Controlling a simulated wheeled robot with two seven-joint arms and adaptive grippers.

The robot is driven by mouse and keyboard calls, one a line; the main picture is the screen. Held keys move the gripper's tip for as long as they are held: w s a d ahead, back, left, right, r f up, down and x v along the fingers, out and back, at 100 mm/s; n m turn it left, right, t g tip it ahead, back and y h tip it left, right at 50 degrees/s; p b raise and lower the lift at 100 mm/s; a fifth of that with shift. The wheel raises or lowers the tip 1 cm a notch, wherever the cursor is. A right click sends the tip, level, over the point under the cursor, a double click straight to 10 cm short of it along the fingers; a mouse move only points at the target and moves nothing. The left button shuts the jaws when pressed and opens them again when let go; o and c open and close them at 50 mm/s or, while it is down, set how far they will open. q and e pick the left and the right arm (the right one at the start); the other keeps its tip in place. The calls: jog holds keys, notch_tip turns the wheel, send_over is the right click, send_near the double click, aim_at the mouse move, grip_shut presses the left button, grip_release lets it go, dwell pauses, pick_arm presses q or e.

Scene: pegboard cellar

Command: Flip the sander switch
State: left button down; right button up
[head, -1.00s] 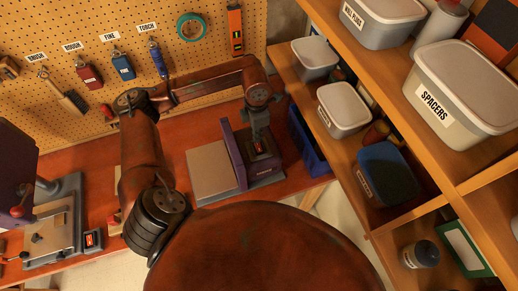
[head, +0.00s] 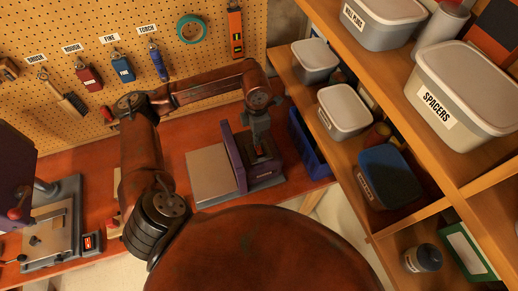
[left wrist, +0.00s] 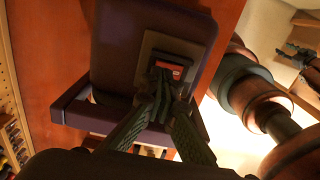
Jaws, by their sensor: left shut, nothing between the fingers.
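The purple sander (head: 236,160) stands on the red-brown workbench, with a grey flat table on its left side. In the left wrist view its dark housing (left wrist: 112,50) fills the upper middle. A small red switch (left wrist: 174,68) sits there in a grey-brown plate. My left gripper (head: 262,150) is shut and empty, pointing down at the switch plate. In the left wrist view its fingertips (left wrist: 164,84) are at the near edge of the switch and partly cover it. I cannot tell whether they touch it.
A blue bin (head: 308,148) stands close to the right of the sander. Shelves with tubs, including the spacers tub (head: 465,90), rise at the right. A pegboard (head: 110,25) with hung tools is behind. Another machine (head: 45,225) stands at the left.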

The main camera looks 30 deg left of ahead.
pick_arm(q)
jog(key=shift+f+b, duration=0.45)
dwell(0.7)
jog(key=shift+f+b, duration=0.65)
jog(key=shift+f, duration=0.1)
jog(key=shift+r, duration=0.1)
jog(key=shift+r+p, duration=1.5)
jog(key=shift+r, duration=2)
